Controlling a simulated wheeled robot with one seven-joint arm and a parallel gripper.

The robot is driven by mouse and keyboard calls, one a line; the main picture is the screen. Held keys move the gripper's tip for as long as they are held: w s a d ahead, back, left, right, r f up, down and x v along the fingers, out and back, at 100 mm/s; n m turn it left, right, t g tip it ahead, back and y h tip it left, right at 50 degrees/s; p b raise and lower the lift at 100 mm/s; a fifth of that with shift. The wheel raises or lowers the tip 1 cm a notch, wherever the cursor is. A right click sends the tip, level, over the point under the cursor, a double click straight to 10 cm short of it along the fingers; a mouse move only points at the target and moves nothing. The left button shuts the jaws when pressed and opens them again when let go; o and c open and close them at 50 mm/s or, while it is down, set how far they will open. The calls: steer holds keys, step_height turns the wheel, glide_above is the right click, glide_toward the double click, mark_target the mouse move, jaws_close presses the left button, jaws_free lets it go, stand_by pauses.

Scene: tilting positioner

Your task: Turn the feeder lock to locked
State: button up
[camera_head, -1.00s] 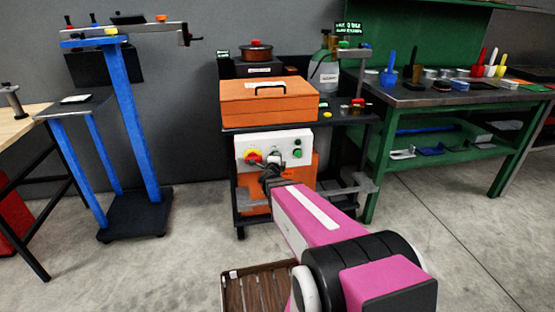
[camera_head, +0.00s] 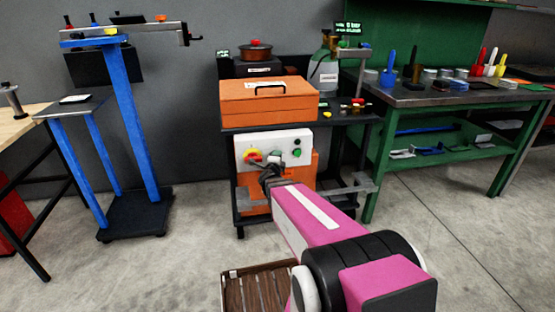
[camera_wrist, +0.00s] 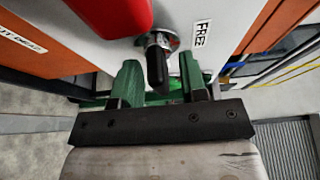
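The feeder lock (camera_wrist: 157,64) shows in the wrist view as a short black lever on a round silver base, next to a label reading FREE (camera_wrist: 202,36). My gripper (camera_wrist: 160,76) is open, with one green finger on each side of the lever's end and visible gaps to both. The lever points down toward my gripper's palm in that view. In the head view my gripper (camera_head: 268,172) is at the lower left part of the white panel (camera_head: 289,142), where the arm and wrist hide much of the lock area.
A red knob on yellow (camera_head: 253,156) sits on the panel close to the gripper; a large red part (camera_wrist: 112,14) looms in the wrist view. Green buttons (camera_head: 297,153) are to the right. An orange box (camera_head: 268,103) stands above, on the cart.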

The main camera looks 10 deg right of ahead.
steer(key=v, duration=1)
steer(key=shift+s, duration=0.25)
steer(key=shift+a, duration=0.15)
steer(key=a+f+n+g+y, duration=0.65)
steer(key=n+y, duration=0.35)
steer(key=n, duration=0.5)
steer(key=s+d+f+n+g+h, duration=0.1)
steer(key=s+d+n+g, duration=0.1)
steer(key=s+n+g, duration=0.2)
steer(key=s+d+f+n+g+h, duration=0.1)
steer(key=s+d+n+g, duration=0.2)
steer(key=s+g, duration=0.3)
steer(key=s+n, duration=0.1)
steer(key=s, duration=0.2)
steer(key=shift+h, duration=0.3)
